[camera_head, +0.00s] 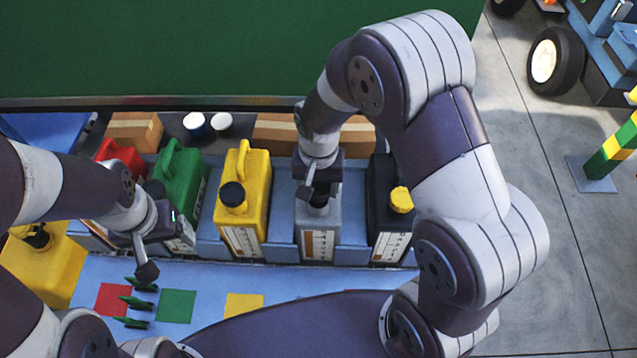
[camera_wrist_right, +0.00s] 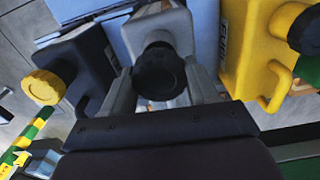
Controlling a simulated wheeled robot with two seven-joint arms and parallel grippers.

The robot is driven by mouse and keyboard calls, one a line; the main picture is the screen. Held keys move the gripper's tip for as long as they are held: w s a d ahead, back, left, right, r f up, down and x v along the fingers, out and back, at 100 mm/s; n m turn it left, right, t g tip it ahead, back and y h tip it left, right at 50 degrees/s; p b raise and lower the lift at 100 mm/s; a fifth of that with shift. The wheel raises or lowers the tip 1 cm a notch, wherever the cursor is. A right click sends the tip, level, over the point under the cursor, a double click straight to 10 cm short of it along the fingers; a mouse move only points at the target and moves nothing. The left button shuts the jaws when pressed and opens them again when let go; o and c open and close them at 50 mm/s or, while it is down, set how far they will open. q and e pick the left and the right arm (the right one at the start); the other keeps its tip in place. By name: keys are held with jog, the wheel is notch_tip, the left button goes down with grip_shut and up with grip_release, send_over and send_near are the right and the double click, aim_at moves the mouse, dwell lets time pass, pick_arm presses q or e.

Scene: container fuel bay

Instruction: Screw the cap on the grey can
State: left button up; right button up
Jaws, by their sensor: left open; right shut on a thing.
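The grey can (camera_head: 319,228) stands upright in the row between the yellow can and the black can, with a label on its front. The black cap (camera_wrist_right: 158,72) is at the can's neck in the right wrist view, between the fingers of my right gripper (camera_head: 319,196). The gripper is shut on the cap from above. The cap looks seated on the neck, but I cannot tell how tightly. My left gripper (camera_head: 164,252) is open and empty, low in front of the green can (camera_head: 180,180).
The yellow can (camera_head: 248,195) and the black can (camera_head: 383,205) with a yellow cap (camera_head: 401,199) stand close on either side. Another yellow can (camera_head: 45,265) is at left. A blue mat (camera_head: 205,285) with coloured squares lies in front, with green pronged pieces (camera_head: 137,303).

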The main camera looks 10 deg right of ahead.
jog(key=shift+f+b, duration=0.45)
jog(key=shift+f, duration=0.95)
dwell(0.5)
